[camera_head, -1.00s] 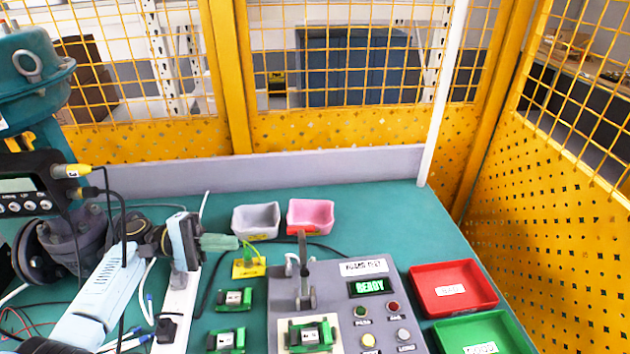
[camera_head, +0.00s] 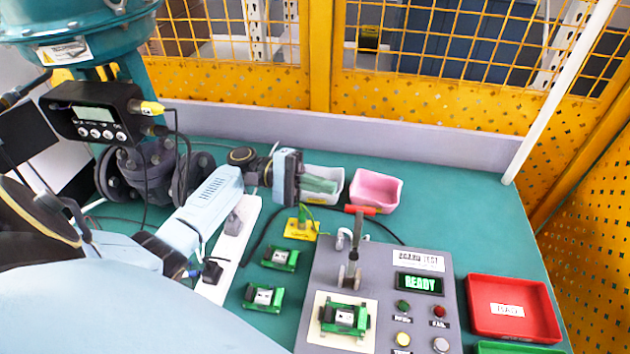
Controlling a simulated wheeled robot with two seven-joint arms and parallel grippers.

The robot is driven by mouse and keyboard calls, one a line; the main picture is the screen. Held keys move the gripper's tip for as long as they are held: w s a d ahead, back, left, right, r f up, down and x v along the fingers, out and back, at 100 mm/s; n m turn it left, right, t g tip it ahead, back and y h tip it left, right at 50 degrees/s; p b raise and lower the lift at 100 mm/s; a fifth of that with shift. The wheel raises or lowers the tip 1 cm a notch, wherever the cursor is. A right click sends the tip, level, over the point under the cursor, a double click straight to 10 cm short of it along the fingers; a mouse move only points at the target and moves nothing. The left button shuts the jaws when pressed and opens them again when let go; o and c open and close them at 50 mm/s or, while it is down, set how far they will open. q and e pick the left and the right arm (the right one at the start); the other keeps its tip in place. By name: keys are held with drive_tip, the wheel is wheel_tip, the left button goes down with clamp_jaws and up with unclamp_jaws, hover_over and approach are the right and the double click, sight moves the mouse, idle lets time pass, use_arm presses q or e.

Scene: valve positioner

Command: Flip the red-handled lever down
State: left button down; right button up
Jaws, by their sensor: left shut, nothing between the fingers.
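The lever (camera_head: 353,245) stands upright on the grey test panel (camera_head: 318,283), with its red handle (camera_head: 361,210) at the top. A green board (camera_head: 344,317) sits in the white fixture in front of the lever. My left gripper (camera_head: 335,186) is shut and empty, to the left of the red handle and apart from it, in front of the light grey bin. My right gripper is not in view.
The panel has a READY display (camera_head: 419,284) and several buttons. Two green boards (camera_head: 281,257) lie left of it, near a power strip (camera_head: 232,243) and a yellow-based part (camera_head: 301,227). A pink bin (camera_head: 376,190) stands behind the lever; a red tray (camera_head: 512,308) is at right.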

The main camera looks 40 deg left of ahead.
use_arm(q)
drive_tip(key=s+d+r+p, duration=0.2)
drive_tip(key=d+p, duration=0.1)
drive_tip(key=d, duration=0.4)
drive_tip(key=shift+d, duration=0.2)
drive_tip(key=shift+d, duration=0.1)
